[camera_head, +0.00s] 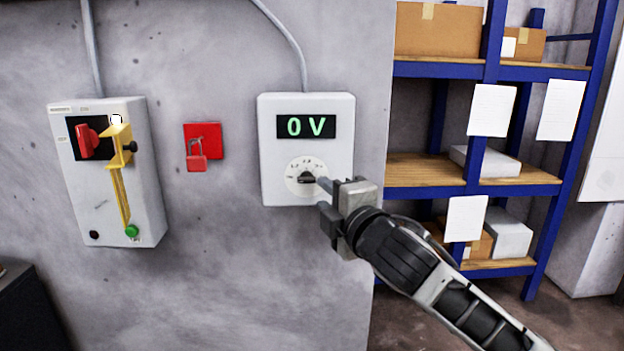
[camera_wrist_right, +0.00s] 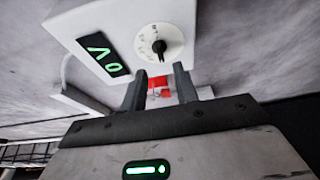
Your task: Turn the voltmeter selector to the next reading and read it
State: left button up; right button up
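The voltmeter (camera_head: 280,155) is a white box on the grey wall, its green display (camera_head: 306,126) reading "0 V". Below the display is a pale round dial with a black selector knob (camera_head: 306,178); the small dial labels are not legible. The knob also shows in the right wrist view (camera_wrist_right: 159,46), just beyond the fingertips. My right gripper (camera_head: 322,194) is at the lower right of the dial. In the wrist view its two fingers (camera_wrist_right: 158,80) are spread with a gap between them, nothing held, and they appear clear of the knob. My left gripper is not in view.
A white switch box (camera_head: 148,205) with a red handle, yellow bracket and green button is on the wall at left. A red padlock (camera_head: 197,163) hangs on a red plate between the boxes. A blue shelf rack (camera_head: 480,70) with boxes stands at right.

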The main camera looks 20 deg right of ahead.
aim_at(309, 182)
jog(key=w, duration=0.4)
jog(key=w+p, duration=0.1)
jog(key=w, duration=0.1)
jog(key=shift+w+a, duration=0.25)
jog(key=shift+a, duration=0.1)
grip_shut()
